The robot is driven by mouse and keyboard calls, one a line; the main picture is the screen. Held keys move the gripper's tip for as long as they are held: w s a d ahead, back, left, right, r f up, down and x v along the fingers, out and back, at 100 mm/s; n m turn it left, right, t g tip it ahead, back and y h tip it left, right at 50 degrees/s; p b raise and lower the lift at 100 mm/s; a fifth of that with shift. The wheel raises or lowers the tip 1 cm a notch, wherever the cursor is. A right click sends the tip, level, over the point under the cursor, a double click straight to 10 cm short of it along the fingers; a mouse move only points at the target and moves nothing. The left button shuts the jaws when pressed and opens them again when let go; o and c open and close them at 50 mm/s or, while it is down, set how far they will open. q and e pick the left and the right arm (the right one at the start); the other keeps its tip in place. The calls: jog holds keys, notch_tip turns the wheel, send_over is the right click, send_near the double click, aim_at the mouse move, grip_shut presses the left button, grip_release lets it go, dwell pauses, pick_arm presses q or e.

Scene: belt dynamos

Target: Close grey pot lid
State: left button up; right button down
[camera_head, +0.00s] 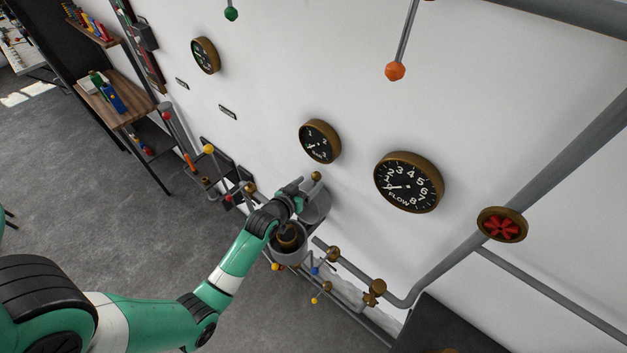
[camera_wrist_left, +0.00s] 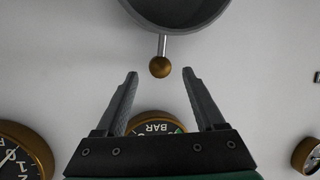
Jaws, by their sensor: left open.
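The grey pot (camera_head: 291,256) is fixed by the wall at lower centre in the head view, with its mouth uncovered and a dark, brownish interior. Its grey lid (camera_head: 319,207) stands raised against the wall side, and part of it shows at the top of the left wrist view (camera_wrist_left: 180,22). A brass ball knob (camera_head: 316,176) on a short rod sticks out from the lid's edge. My left gripper (camera_head: 299,187) is open beside the knob. In the left wrist view the knob (camera_wrist_left: 160,67) sits between the spread fingertips, apart from both. My right gripper is not in view.
Round gauges, including a small one (camera_head: 320,142) and the FLOW gauge (camera_head: 408,183), are on the wall. A red valve wheel (camera_head: 502,225), grey pipes (camera_head: 443,268) and small coloured-knob levers surround the pot. A wooden shelf table (camera_head: 118,98) stands at the far left. Open floor lies left.

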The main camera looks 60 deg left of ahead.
aim_at(314, 179)
pick_arm(q)
jog(key=shift+x, duration=1.95)
jog(key=shift+r, duration=0.1)
grip_shut()
